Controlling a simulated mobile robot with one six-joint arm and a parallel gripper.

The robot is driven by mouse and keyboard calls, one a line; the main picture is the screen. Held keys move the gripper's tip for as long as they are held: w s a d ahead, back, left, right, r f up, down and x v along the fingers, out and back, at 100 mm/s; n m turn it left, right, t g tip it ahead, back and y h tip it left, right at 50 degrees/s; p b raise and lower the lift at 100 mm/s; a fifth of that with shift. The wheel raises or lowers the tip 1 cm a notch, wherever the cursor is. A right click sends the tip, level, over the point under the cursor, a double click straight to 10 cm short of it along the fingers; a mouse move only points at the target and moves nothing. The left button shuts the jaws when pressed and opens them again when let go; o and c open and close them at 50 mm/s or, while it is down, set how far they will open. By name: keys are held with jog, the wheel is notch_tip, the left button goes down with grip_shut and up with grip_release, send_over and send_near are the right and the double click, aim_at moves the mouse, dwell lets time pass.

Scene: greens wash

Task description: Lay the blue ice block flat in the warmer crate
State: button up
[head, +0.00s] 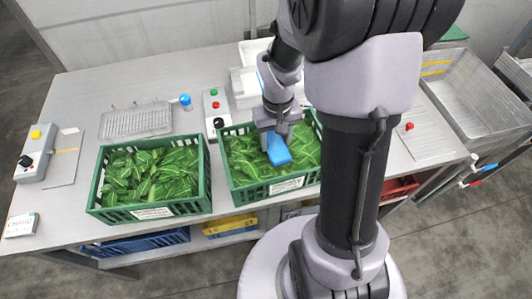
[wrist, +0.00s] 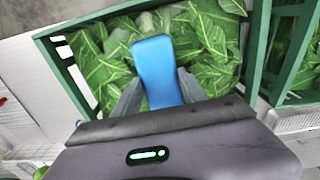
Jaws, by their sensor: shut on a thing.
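The blue ice block (head: 278,151) is held in my gripper (head: 276,134), over the right one of two green crates. In the wrist view the blue ice block (wrist: 154,60) stands out between the two fingers of my gripper (wrist: 158,92), which are shut on its sides. The right green crate (head: 236,192) is full of leafy greens, and the block is at or just above them; I cannot tell whether it touches. The left green crate (head: 151,213) also holds greens. Labels on both crates are too small to read, so I cannot tell which is warmer.
A wire rack (head: 136,121) and a blue-capped jar (head: 185,102) stand behind the left crate. A control box (head: 216,108) with buttons stands behind the gap between crates. Another button box (head: 36,152) is at the table's left. A metal sink (head: 470,95) is at the right.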

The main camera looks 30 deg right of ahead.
aim_at(276, 143)
jog(key=f+b, duration=0.1)
jog(key=f, duration=0.2)
jog(key=f+b, duration=0.1)
jog(key=f, duration=0.2)
jog(key=f+b, duration=0.1)
jog(key=f, duration=0.2)
jog(key=shift+s+f, duration=0.1)
jog(key=shift+s, duration=0.15)
jog(key=o, duration=1.5)
notch_tip(276, 143, up, 12)
jog(key=p, duration=0.4)
jog(key=shift+p, duration=0.4)
jog(key=shift+t, duration=0.6)
jog(key=a+r, duration=0.1)
jog(key=r, duration=0.2)
jog(key=a+r, duration=0.1)
jog(key=r, duration=0.1)
jog(key=shift+a+r, duration=0.1)
jog(key=shift+a, duration=0.2)
jog(key=s+a+r+t, duration=0.1)
jog(key=s+a+r, duration=0.2)
jog(key=a+r, duration=0.1)
jog(key=s+a+r+m+t+y, duration=0.1)
jog(key=s+a+r+t, duration=0.1)
jog(key=s+a+r, duration=0.2)
jog(key=s+a+r+m+t+y, duration=0.1)
jog(key=s+a+r, duration=0.3)
jog(key=shift+s+r+t, duration=0.1)
jog(key=shift+r+t, duration=0.2)
jog(key=shift+r, duration=0.1)
